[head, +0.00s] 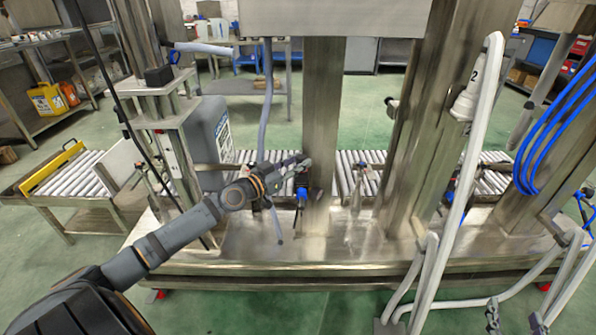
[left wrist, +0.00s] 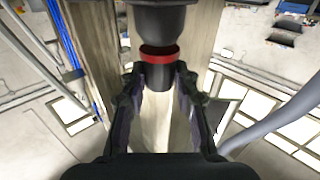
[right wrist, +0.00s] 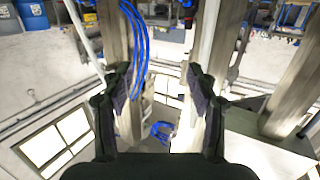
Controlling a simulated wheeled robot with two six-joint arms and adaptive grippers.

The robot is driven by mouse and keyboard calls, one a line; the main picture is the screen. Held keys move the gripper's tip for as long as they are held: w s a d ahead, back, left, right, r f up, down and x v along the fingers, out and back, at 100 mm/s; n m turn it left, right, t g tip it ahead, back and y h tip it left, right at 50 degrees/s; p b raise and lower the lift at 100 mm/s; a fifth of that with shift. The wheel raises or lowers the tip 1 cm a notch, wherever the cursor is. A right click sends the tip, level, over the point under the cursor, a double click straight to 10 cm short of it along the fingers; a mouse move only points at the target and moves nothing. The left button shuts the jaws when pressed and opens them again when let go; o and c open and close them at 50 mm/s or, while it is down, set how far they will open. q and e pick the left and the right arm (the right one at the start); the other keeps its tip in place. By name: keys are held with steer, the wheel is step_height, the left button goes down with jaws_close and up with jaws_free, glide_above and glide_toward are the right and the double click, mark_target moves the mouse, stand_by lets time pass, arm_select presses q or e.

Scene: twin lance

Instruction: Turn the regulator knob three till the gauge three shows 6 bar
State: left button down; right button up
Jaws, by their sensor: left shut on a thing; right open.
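My left gripper (head: 304,163) reaches in from the left in the head view, in front of the middle steel post (head: 324,110). In the left wrist view its fingers (left wrist: 160,76) are shut on either side of a black cylindrical knob (left wrist: 160,82). A red ring (left wrist: 159,54) and a larger dark body (left wrist: 160,22) line up with the knob. Its number is not readable. In the right wrist view my right gripper (right wrist: 158,80) is open with nothing between its fingers. I cannot make out that gripper in the head view. No gauge face or reading is readable.
A roller conveyor (head: 350,160) runs behind the steel base (head: 250,240). A blue fitting (head: 302,194) is below the left gripper. A grey box (head: 208,140) stands left, with grey pipes (head: 465,190) and blue hoses (head: 550,125) at right. Green floor (head: 250,312) is open in front.

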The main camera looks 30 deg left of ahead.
arm_select(q)
steer(key=shift+a+f+b, duration=0.3)
steer(key=shift+f+b, duration=0.05)
steer(key=shift+b, duration=0.65)
steer(key=shift+d+h+b, duration=0.1)
steer(key=shift+h+b, duration=0.2)
steer(key=shift+b, duration=0.45)
arm_select(e)
steer(key=s+r+t+y, duration=0.1)
steer(key=s+r+t, duration=0.2)
steer(key=r, duration=0.6)
steer(key=s+r+n+t+y, duration=0.1)
steer(key=s+r+t, duration=0.2)
steer(key=r+t, duration=0.4)
steer(key=shift+a+r, duration=0.3)
steer(key=shift+r, duration=0.55)
arm_select(q)
steer(key=c, duration=1.4)
jaws_free()
steer(key=o, duration=0.4)
steer(key=shift+d+m, duration=0.1)
steer(key=shift+m, duration=0.2)
